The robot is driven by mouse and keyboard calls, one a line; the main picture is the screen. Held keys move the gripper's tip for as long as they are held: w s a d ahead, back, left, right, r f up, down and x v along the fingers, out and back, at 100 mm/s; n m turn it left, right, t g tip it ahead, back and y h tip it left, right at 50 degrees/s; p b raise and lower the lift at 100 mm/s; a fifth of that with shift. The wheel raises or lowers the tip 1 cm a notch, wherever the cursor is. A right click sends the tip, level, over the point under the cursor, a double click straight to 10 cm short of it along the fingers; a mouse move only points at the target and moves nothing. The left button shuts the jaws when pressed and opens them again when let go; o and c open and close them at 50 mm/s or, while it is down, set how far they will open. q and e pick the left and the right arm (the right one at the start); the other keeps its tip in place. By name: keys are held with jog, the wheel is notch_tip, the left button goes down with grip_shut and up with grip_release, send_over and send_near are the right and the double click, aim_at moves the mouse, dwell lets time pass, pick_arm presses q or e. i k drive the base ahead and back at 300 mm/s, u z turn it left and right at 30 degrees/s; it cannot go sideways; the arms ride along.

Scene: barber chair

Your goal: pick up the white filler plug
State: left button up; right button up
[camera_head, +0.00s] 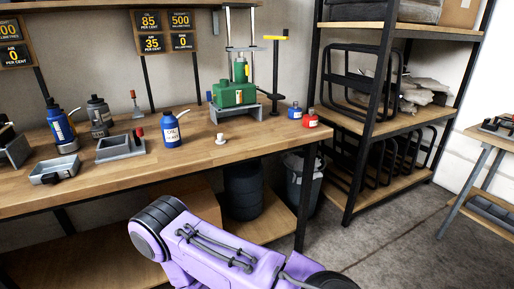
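The white filler plug (220,139) stands on the wooden workbench (110,182), near the front edge and right of the middle. It is small, with a wider base and a narrower top. Nothing touches it. A purple arm of mine (222,250) shows at the bottom of the view, below and in front of the bench. Neither of my grippers is in view.
A blue oil bottle (171,131) stands left of the plug. A green hydraulic jack (233,93) in a grey tray stands behind it. Small blue (295,112) and red (310,118) bottles stand to the right. Grey trays sit at left; a black shelf rack stands at right.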

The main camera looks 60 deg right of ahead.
aim_at(221, 141)
jog(key=k, duration=0.3)
jog(key=z, duration=1.05)
